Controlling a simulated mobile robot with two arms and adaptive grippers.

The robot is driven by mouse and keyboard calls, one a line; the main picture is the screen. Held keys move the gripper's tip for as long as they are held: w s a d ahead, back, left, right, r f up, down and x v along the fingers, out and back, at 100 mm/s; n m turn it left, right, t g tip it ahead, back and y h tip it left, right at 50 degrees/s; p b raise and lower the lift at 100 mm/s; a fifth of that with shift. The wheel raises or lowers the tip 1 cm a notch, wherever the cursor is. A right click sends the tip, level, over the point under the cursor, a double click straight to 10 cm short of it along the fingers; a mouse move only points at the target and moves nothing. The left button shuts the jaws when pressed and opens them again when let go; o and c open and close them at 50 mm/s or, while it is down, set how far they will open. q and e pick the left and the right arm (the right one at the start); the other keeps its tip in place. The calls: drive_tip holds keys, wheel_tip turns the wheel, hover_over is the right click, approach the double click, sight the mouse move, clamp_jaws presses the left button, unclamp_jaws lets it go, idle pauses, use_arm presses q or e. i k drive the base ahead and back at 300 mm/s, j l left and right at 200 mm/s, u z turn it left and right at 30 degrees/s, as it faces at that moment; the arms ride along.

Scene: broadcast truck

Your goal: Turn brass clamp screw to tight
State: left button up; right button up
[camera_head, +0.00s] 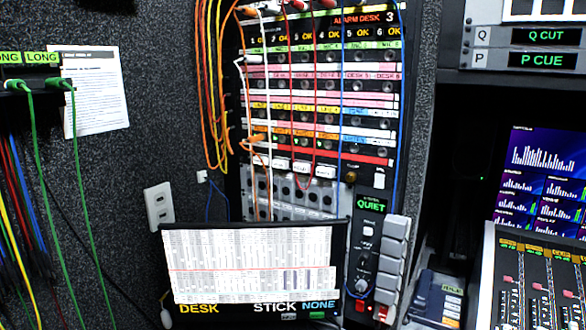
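A small round brass-coloured knob (351,177) sits at the lower right of the patch rack, just above the QUIET panel. It may be the brass clamp screw; it is too small to tell, and I cannot see whether it is tight or loose. Neither of my grippers shows in the head view.
The patch rack (320,112) carries orange, white, red and blue cables. A screen marked DESK and STICK (250,262) stands in front of it. The QUIET panel (368,240) and a column of grey keys (392,262) are to its right. A sloped fader desk (538,285) is at far right.

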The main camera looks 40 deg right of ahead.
sight(350, 177)
drive_tip(key=l+z, duration=0.15)
drive_tip(key=z, duration=0.65)
drive_tip(key=i+l+z, duration=0.1)
drive_tip(key=z, duration=0.55)
drive_tip(key=u, duration=0.1)
drive_tip(key=k, duration=0.05)
